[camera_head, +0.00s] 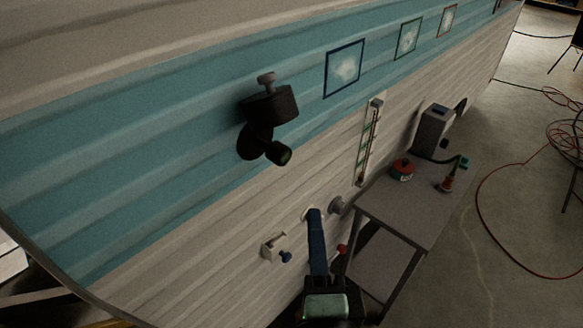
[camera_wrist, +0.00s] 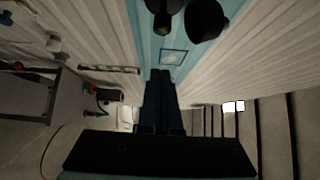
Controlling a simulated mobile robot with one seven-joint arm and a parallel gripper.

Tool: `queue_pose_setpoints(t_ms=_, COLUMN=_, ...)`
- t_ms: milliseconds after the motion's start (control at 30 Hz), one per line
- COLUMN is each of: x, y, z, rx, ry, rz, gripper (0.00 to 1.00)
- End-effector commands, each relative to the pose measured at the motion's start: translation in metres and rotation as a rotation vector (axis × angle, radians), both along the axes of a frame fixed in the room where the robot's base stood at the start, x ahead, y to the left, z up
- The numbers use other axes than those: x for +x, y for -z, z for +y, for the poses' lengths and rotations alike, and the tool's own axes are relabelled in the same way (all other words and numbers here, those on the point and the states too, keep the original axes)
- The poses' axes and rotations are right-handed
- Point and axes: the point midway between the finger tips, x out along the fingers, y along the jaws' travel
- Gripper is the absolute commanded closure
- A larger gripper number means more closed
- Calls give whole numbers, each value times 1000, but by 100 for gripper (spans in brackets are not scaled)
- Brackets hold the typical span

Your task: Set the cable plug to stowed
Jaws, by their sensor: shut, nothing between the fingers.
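A small upright red and green piece (camera_head: 448,181) with a dark cable stands on the grey side table at the right; it looks like the cable plug, but I cannot be sure. The cable runs toward a grey box (camera_head: 434,130) at the table's back. My gripper (camera_head: 314,212) is shut and empty, its blue fingers reaching toward the white lower part of the camper wall, left of the table. In the wrist view the shut fingers (camera_wrist: 160,74) point along the wall. I cannot tell whether the tips touch it.
A black wall fitting (camera_head: 268,105) with a grey knob juts out above my gripper. A white fitting with a blue knob (camera_head: 285,256) is at its left. The grey table (camera_head: 425,215) stands right, bearing a red round piece (camera_head: 402,169). A red cable (camera_head: 480,215) lies on the floor.

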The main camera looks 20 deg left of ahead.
Motion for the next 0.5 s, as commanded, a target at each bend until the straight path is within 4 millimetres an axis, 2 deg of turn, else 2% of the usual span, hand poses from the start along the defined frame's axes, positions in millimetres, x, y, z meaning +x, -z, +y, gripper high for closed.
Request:
queue_pose_setpoints(t_ms=400, x=74, y=-4, z=35, rx=-3, ry=-2, rz=-4, gripper=100)
queue_pose_setpoints(t_ms=500, x=81, y=-4, z=51, rx=-4, ry=-4, rz=-2, gripper=100)
